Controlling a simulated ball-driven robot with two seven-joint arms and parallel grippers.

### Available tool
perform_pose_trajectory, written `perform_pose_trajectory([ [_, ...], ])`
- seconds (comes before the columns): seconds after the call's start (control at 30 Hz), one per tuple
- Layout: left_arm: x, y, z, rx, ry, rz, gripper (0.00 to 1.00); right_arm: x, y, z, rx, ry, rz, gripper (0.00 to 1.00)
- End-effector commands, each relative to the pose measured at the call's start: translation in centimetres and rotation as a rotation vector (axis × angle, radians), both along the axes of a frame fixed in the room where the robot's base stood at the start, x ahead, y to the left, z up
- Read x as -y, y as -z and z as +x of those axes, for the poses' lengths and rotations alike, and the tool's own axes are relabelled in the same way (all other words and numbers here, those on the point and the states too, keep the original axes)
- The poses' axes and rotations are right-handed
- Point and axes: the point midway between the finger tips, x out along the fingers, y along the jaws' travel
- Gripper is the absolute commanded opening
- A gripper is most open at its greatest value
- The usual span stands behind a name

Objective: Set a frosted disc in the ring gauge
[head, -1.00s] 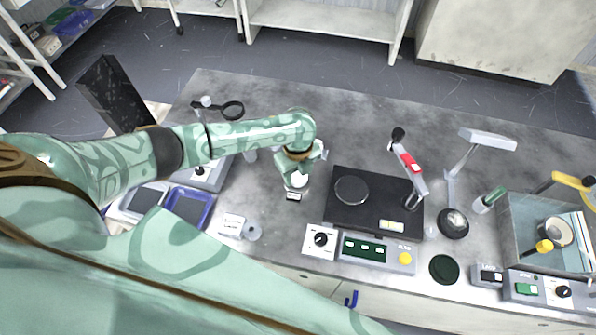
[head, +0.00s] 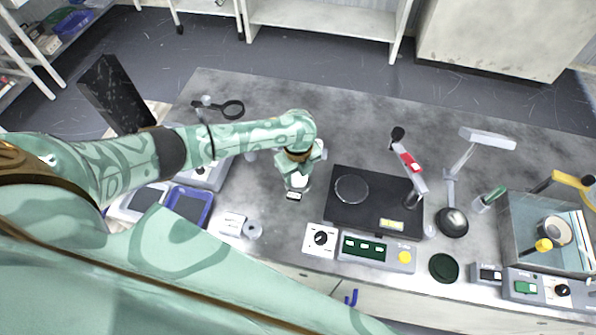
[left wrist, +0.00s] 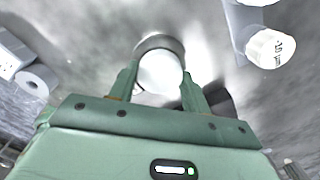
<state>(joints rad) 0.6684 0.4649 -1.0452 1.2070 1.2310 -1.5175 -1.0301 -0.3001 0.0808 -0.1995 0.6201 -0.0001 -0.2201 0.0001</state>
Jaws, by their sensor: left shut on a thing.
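My left gripper (head: 299,182) points down over the grey bench, left of the black polishing plate. In the left wrist view its two fingers (left wrist: 160,88) are shut on a pale, whitish frosted disc (left wrist: 160,72). A grey ring rim, seemingly the ring gauge (left wrist: 157,41), curves around the far side of the disc. In the head view the gripper covers most of the gauge, and a small label block (head: 293,196) shows in front of it. I cannot tell whether the disc is fully seated or still held slightly above. My right gripper is out of view.
The black plate (head: 345,216) with a round platen lies close right, and a control box (head: 320,239) in front. A white box (head: 232,223) and grey ring (head: 253,230) lie front left. A blue tray (head: 188,207) is farther left. The bench behind is mostly clear.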

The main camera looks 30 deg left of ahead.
Motion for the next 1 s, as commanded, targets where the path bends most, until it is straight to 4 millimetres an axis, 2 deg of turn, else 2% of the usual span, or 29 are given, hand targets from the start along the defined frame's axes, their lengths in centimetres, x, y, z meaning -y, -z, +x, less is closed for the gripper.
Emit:
perform_pose_trajectory([
  [0.33, 0.0, 0.0, 0.0, 0.0, 0.0, 0.0, 0.23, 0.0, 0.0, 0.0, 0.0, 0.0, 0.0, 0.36],
  [0.37, 0.0, 0.0, 0.0, 0.0, 0.0, 0.0, 0.53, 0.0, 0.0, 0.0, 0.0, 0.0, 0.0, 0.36],
  [0.43, 0.0, 0.0, 0.0, 0.0, 0.0, 0.0, 0.72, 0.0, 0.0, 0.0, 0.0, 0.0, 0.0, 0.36],
  [0.77, 0.0, -0.3, 0.0, 0.001, 0.0, -0.001, 0.73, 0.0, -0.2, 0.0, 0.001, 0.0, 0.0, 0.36],
  [0.87, 0.0, -1.6, 0.0, 0.002, 0.001, -0.001, 0.73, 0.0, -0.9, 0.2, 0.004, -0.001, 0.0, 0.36],
  [1.0, 0.0, -5.0, 0.1, 0.005, 0.002, -0.002, 0.73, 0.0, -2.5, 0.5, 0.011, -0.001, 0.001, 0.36],
])
